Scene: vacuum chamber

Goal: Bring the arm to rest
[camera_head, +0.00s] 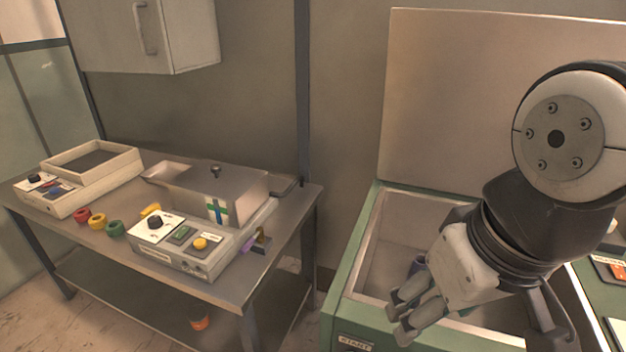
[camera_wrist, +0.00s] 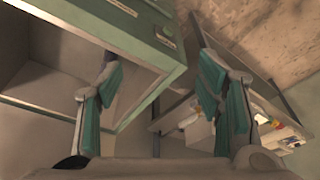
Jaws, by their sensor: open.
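My gripper (camera_head: 402,318) is at the lower right of the head view, hanging from my bent arm over the front of an open green-framed chamber (camera_head: 352,262). In the wrist view, my gripper (camera_wrist: 160,105) shows its two green-padded fingers wide apart with nothing between them. The chamber's rim also shows in the wrist view (camera_wrist: 150,75), beyond the left finger. A dark bluish object (camera_head: 417,264) stands inside the chamber just behind my gripper, partly hidden by it. My arm hides much of the chamber's right side.
A raised lid (camera_head: 450,100) stands behind the chamber. At left, a metal table (camera_head: 130,245) carries a control box (camera_head: 180,245) with a metal cover, an open-topped box (camera_head: 90,165) and red, yellow and green rings (camera_head: 97,221).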

